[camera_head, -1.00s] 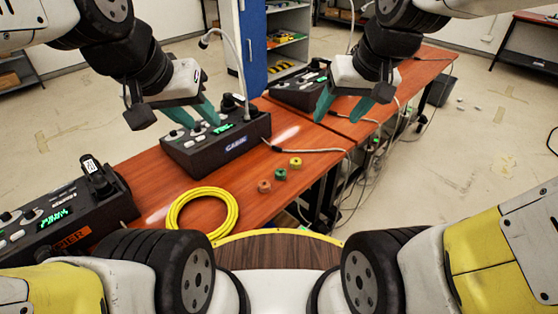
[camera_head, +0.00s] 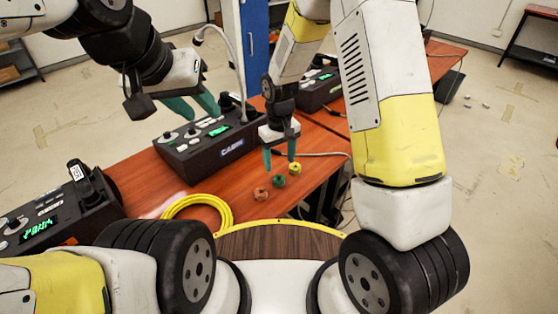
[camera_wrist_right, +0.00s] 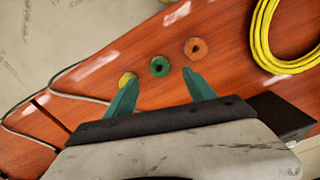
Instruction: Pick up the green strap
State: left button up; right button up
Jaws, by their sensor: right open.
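The green strap (camera_head: 279,181) is a small rolled piece on the wooden table, between the orange strap (camera_head: 261,194) and the yellow strap (camera_head: 294,168). In the right wrist view the green strap (camera_wrist_right: 160,67) lies ahead of and between the fingers, apart from them. My right gripper (camera_head: 279,160) is open and empty, pointing down above the straps; its teal fingers also show in the right wrist view (camera_wrist_right: 163,90). My left gripper (camera_head: 201,110) is open, with its fingers over the middle black paging phone console (camera_head: 200,150).
A coiled yellow cable (camera_head: 227,208) lies to the left of the straps. Another black console (camera_head: 55,215) stands at the left, and one more (camera_head: 318,90) at the back. A grey cable (camera_head: 325,154) runs near the yellow strap. The table's right edge is close to the straps.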

aim_at(279, 178)
jog(key=f, duration=0.8)
jog(key=shift+w, duration=0.3)
jog(key=shift+c, duration=0.4)
grip_shut()
jog(key=shift+r, duration=0.1)
